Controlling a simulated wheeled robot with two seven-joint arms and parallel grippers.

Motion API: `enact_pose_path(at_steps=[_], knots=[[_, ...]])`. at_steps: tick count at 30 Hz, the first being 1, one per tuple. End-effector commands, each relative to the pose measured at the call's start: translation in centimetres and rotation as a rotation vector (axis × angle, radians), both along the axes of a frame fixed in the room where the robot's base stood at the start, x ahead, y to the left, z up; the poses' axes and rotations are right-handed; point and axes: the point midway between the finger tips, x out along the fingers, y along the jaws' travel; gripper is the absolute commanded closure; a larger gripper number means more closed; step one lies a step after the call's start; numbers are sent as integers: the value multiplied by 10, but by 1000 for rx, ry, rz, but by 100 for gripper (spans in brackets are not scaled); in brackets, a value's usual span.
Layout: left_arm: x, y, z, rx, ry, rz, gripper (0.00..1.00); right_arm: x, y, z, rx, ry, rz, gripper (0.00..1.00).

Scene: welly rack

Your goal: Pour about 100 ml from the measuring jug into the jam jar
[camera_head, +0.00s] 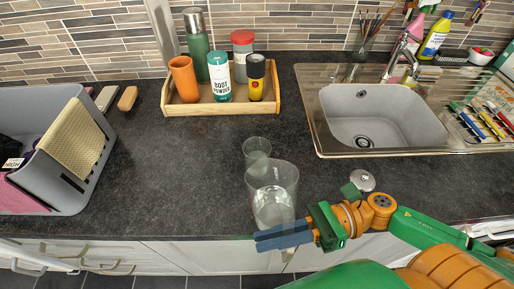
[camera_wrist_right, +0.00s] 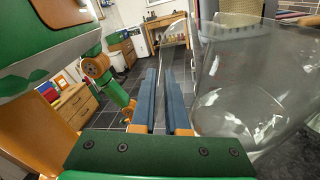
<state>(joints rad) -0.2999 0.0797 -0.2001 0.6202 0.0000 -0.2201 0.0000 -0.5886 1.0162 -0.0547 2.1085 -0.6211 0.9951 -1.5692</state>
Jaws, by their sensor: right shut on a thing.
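The measuring jug (camera_head: 275,178) is a large clear vessel at the counter's front edge in the head view. Its clear wall (camera_wrist_right: 250,75) fills the right of the right wrist view. My right gripper (camera_head: 264,241) is shut on the jug, its blue fingers at the jug's near side; the exact grip is hard to make out through the clear material. The jug looks roughly upright. Its lower part looks clear and shiny; I cannot tell the liquid level. The jam jar (camera_head: 257,149) is a smaller clear glass standing just behind the jug. My left gripper is not in view.
A round metal lid (camera_head: 362,180) lies right of the jug. A wooden tray (camera_head: 212,108) with bottles and cups stands at the back. The sink (camera_head: 390,125) is at right, a grey crate (camera_head: 75,195) at left. The counter between crate and jar is clear.

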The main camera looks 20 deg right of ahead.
Motion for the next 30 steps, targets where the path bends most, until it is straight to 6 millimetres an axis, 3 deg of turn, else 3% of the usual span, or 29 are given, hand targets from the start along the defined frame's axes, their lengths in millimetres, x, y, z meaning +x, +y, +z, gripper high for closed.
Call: enact_pose_path(at_steps=[3,9,30], knots=[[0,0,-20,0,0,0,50,-10,0,-24,-4,-145,-8,100],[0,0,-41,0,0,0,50,-19,-1,-43,-16,-342,-8,100],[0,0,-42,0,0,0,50,-21,-1,-43,-20,-397,-7,100]])
